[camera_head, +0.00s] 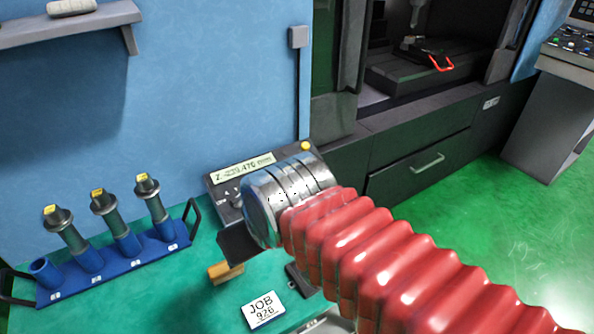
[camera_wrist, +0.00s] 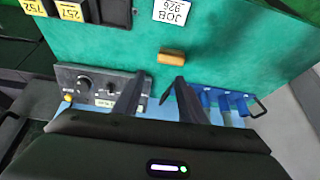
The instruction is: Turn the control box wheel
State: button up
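The grey control box (camera_wrist: 66,78) shows in the wrist view left of my gripper, with a dark round wheel (camera_wrist: 85,85), a smaller knob (camera_wrist: 110,89) and a yellow button (camera_wrist: 68,98). In the head view the box (camera_head: 222,190) stands against the blue wall with a lit Z readout (camera_head: 243,169); my silver wrist and red arm cover much of its front, and the wheel cannot be made out there. My gripper (camera_wrist: 158,88) has its two dark fingers apart with nothing between them, above the green table and to one side of the wheel.
A wooden block (camera_wrist: 172,57) and a JOB 926 card (camera_head: 264,310) lie on the green table (camera_head: 190,300). A blue rack (camera_head: 115,270) with several tool holders stands at the left. Yellow-labelled items (camera_wrist: 72,10) lie at the wrist view's top left. The machine drawer (camera_head: 420,165) is at right.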

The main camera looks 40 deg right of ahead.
jog(key=shift+o, duration=0.7)
jog(key=shift+w+d+r+m, duration=0.1)
jog(key=shift+w+m, duration=0.05)
jog(key=shift+m, duration=0.15)
jog(key=o, duration=0.4)
jog(key=w+d+m, duration=0.1)
jog(key=w+m, duration=0.1)
jog(key=m, duration=0.1)
jog(key=w+d+r+m, duration=0.1)
jog(key=w+d+m, duration=0.1)
jog(key=m, duration=0.1)
jog(key=w+d+r+m, duration=0.1)
jog(key=w+m, duration=0.1)
jog(key=m, duration=0.1)
jog(key=shift+d+m, duration=0.3)
jog(key=shift+d, duration=0.05)
jog(key=w+d+m, duration=0.4)
jog(key=d+m, duration=0.3)
jog(key=m, duration=0.2)
jog(key=w+d+f+m, duration=0.1)
jog(key=w+d+m, duration=0.3)
jog(key=d+m, duration=0.3)
jog(key=w+d+f+m+g, duration=0.1)
jog(key=w+d+m, duration=0.4)
jog(key=m, duration=0.5)
jog(key=shift+d+f+m, duration=0.15)
jog(key=shift+d+m, duration=0.15)
jog(key=shift+d, duration=1.05)
jog(key=shift+f, duration=0.1)
